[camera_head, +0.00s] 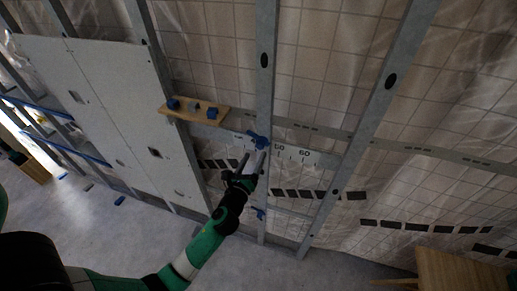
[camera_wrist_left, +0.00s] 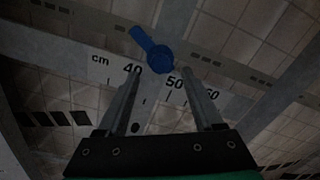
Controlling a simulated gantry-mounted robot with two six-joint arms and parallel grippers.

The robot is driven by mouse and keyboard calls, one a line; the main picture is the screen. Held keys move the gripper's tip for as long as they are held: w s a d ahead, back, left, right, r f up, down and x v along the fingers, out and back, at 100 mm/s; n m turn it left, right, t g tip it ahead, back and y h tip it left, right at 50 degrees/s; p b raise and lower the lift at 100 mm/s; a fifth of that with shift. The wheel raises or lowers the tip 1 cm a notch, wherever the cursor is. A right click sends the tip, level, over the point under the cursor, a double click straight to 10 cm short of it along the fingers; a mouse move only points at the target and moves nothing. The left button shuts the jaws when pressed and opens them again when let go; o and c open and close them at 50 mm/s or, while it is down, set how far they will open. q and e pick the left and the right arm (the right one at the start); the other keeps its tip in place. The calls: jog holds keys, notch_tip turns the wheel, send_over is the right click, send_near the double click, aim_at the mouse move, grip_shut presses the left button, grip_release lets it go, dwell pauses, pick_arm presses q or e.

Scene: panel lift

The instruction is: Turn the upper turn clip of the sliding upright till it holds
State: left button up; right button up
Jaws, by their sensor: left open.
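The sliding upright (camera_head: 266,85) is a grey metal stud running down the middle of the head view. Its blue upper turn clip (camera_head: 258,141) sits at the scale rail (camera_head: 305,155), near the 50 mark. In the left wrist view the clip (camera_wrist_left: 159,58) shows a round hub with a lever slanting to the upper left. My left gripper (camera_head: 253,163) is open and empty just below the clip. In the left wrist view its two fingers (camera_wrist_left: 161,85) point up towards the hub, with the clip beyond their tips. Whether they touch it I cannot tell. My right gripper is not in view.
A blue lower clip (camera_head: 260,214) sits further down the upright. A wooden shelf (camera_head: 194,111) with blue parts juts out at upper left of the clip. A white panel (camera_head: 100,110) covers the left wall. Another stud (camera_head: 372,110) stands to the right.

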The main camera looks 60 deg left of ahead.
aim_at(259, 147)
pick_arm(q)
jog(key=x, duration=0.5)
grip_shut()
